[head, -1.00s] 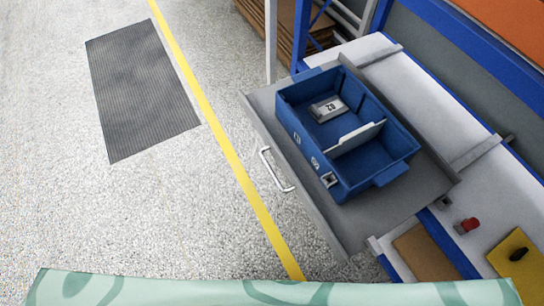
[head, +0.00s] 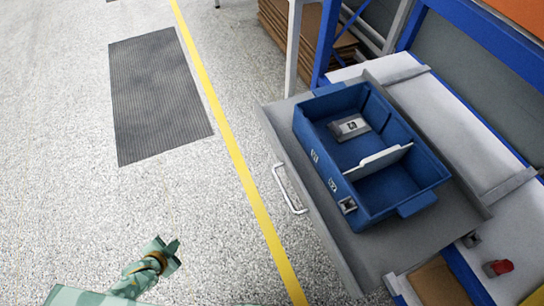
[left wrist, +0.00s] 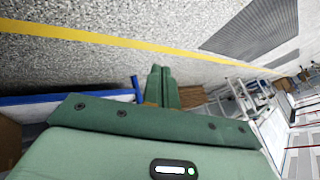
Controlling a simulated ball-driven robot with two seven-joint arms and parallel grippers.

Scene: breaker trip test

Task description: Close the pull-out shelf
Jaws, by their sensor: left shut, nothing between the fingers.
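The grey pull-out shelf (head: 415,252) sticks out from the workbench in the head view. A white bar handle (head: 289,190) is on its front face. A blue bin (head: 372,212) with a divider rests on the shelf, with a small grey labelled box (head: 349,127) inside. My left gripper (head: 172,250) is at the lower left of the head view, over the floor, shut and empty, well apart from the handle. In the left wrist view its shut fingers (left wrist: 162,85) point away from the camera. My right gripper is not in view.
The white bench top (head: 455,125) lies behind the shelf, with a red knob (head: 498,267) at the lower right. A blue and white frame stands at the back. The floor has a dark mat (head: 158,95) and a yellow line (head: 236,150); the floor before the shelf is clear.

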